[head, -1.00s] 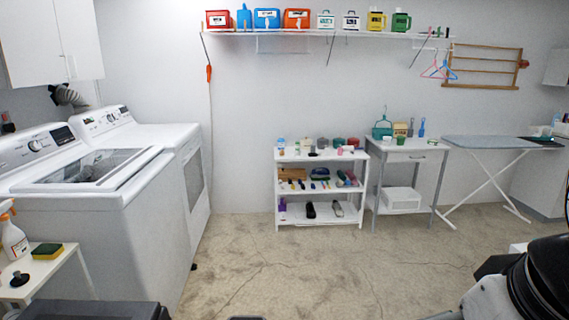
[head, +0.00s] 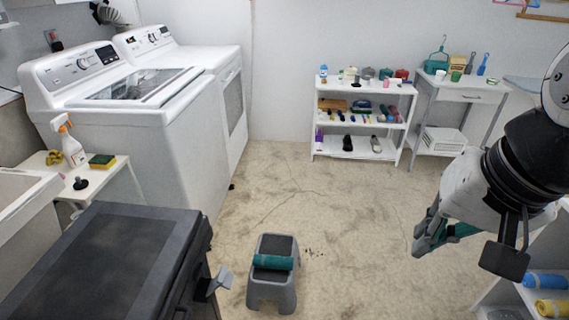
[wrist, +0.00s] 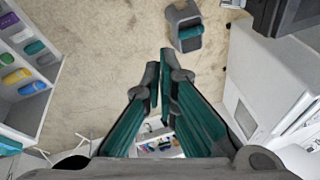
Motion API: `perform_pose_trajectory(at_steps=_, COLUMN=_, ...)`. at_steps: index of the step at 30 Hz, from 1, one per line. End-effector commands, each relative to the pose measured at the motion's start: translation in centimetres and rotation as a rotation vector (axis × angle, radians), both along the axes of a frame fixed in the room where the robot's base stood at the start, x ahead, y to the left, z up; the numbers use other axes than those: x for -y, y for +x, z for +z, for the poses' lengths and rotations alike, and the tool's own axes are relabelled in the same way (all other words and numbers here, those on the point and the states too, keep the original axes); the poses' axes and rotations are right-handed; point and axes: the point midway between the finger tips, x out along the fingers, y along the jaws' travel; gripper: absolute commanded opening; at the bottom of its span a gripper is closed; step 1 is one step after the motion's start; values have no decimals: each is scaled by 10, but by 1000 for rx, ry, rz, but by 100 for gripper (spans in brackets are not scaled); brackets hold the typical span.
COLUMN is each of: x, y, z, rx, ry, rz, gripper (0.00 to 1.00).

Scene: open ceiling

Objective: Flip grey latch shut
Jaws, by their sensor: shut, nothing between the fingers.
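A grey latch (head: 214,284) sticks out from the right side of a dark grey chest (head: 105,262) at the lower left of the head view; it looks swung outward. The chest's lid is down. Part of a dark body, probably the chest, shows at the top right of the wrist view (wrist: 287,15). The latch cannot be made out there. My gripper (head: 424,238) is at the right of the head view, well apart from the chest and latch. In the wrist view its teal-lined fingers (wrist: 159,84) are closed together and empty.
A grey step stool (head: 272,298) with a teal roll (head: 273,262) stands on the floor between chest and gripper. A white shelf (wrist: 22,75) with rolled towels is at the wrist view's left. Washers (head: 140,105) and a small shelf (head: 362,125) stand farther back. The middle floor is clear.

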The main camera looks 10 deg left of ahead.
Motion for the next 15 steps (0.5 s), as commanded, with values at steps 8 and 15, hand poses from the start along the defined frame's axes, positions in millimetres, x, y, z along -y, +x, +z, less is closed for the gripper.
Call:
perform_pose_trajectory(at_steps=8, x=-64, y=69, z=-66, rx=-142, ry=166, rz=-222, gripper=0)
perform_pose_trajectory(at_steps=15, x=-122, y=114, z=-131, rx=-274, ry=256, rz=-445, gripper=0)
